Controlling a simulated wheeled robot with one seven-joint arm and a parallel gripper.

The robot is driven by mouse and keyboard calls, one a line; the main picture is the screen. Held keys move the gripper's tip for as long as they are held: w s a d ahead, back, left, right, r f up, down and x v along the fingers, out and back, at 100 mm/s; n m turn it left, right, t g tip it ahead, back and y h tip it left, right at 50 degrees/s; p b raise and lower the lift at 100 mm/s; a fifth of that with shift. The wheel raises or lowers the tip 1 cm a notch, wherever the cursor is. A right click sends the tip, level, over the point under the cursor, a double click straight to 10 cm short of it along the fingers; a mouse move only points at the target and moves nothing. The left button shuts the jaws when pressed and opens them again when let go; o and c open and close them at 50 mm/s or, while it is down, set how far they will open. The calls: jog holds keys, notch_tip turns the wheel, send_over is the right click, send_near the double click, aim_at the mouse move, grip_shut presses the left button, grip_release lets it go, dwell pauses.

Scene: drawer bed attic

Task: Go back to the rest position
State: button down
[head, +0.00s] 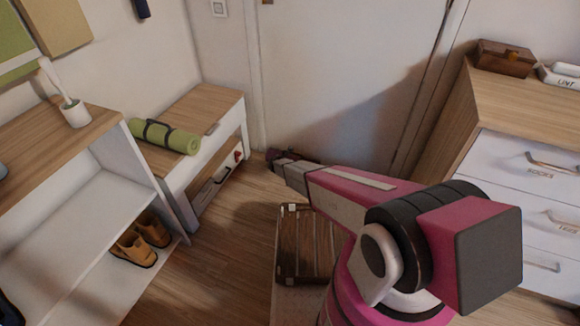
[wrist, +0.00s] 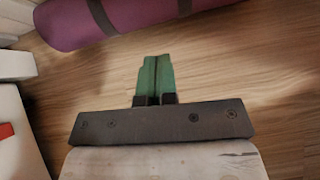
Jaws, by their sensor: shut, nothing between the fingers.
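My gripper (wrist: 156,62) shows in the wrist view with its two green fingers together and nothing between them. Below the fingers is the dark gripper bar. A purple roll with dark straps (wrist: 130,18) lies on the wood floor just beyond the fingertips, apart from them in the picture. In the head view my pink and grey arm reaches forward toward the door, low over the floor. The fingers are too small to make out there. A small part of a dark purple thing (head: 283,154) shows by the arm's far end, mostly hidden.
A bench with a green rolled mat (head: 166,136) and a shelf with brown shoes (head: 141,240) are at the left. A white-fronted dresser (head: 520,160) is at the right. Floor left of the crate is clear.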

jog(key=s+d+r+m+g, duration=0.1)
jog(key=s+d+r+m, duration=0.35)
jog(key=r, duration=0.35)
jog(key=s+d+r+m+g+h, duration=0.1)
jog(key=s+d+r+m+g, duration=0.1)
jog(key=s+d+r+m, duration=0.35)
jog(key=s+d+r+m+g, duration=0.1)
jog(key=s+d+r+m, duration=0.1)
jog(key=d+r+m, duration=0.6)
jog(key=s+d+r+m+g+y, duration=0.2)
jog(key=s+r+m, duration=0.4)
jog(key=s+r, duration=0.4)
jog(key=s+d+r+m+g+y, duration=0.2)
jog(key=s+d+r+m, duration=0.2)
jog(key=s+r+m, duration=0.3)
jog(key=s+r, duration=0.3)
jog(key=r, duration=0.1)
jog(key=shift+s+d+r+y, duration=0.15)
jog(key=shift+s+d+y, duration=0.1)
jog(key=shift+s+y, duration=0.15)
